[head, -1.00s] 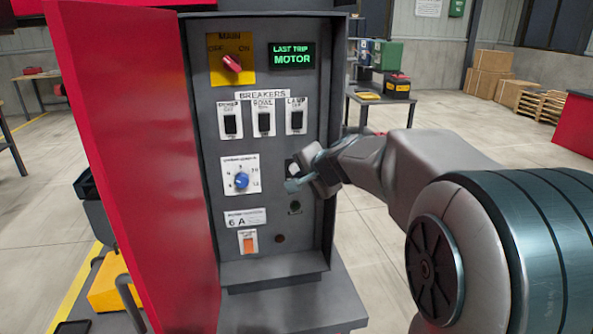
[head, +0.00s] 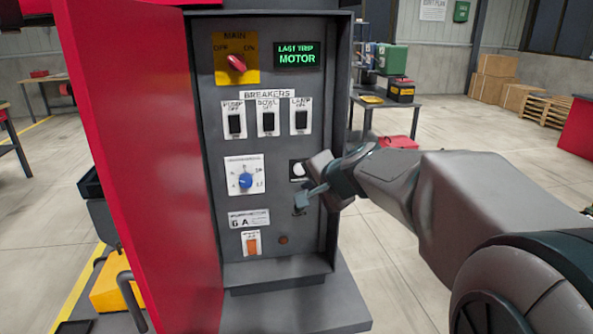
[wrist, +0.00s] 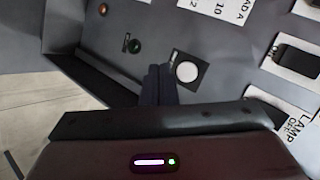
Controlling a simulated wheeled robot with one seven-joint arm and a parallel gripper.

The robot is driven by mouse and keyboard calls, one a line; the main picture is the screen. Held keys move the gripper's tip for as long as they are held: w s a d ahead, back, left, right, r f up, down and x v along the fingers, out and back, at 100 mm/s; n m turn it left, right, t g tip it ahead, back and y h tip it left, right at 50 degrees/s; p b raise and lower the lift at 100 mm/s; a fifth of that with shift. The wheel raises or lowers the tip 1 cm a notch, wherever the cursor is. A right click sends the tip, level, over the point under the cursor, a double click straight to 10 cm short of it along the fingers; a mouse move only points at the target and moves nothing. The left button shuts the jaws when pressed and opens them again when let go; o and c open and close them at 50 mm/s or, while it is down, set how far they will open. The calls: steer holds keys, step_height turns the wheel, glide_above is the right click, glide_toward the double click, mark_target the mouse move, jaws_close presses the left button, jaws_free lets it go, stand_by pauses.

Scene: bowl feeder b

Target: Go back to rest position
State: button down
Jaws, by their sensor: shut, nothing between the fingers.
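My gripper (head: 303,202) is at the lower right of the open control cabinet (head: 214,225). Its fingers are together and empty, below a white round button (head: 298,169) on the panel. The wrist view shows the closed fingers (wrist: 158,84) beside the white button (wrist: 187,71), with a small dark green round fitting (wrist: 134,46) on their other side. In the head view the gripper covers that fitting. Whether the fingertips touch the panel cannot be told.
The red cabinet door (head: 150,170) stands open at the left. A ledge juts out below. Open floor lies right, with a side table (head: 388,103) behind.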

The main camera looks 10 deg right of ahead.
steer(key=s+f+n+g+h, duration=0.1)
steer(key=s+f+n+g, duration=0.3)
steer(key=s, duration=0.8)
steer(key=s+f+n+g+h, duration=0.2)
steer(key=s+f+n+g, duration=0.2)
steer(key=s, duration=0.9)
step_height(320, 180, down, 6)
steer(key=n, duration=0.3)
steer(key=shift+s+a+r, duration=0.15)
steer(key=shift+r, duration=0.05)
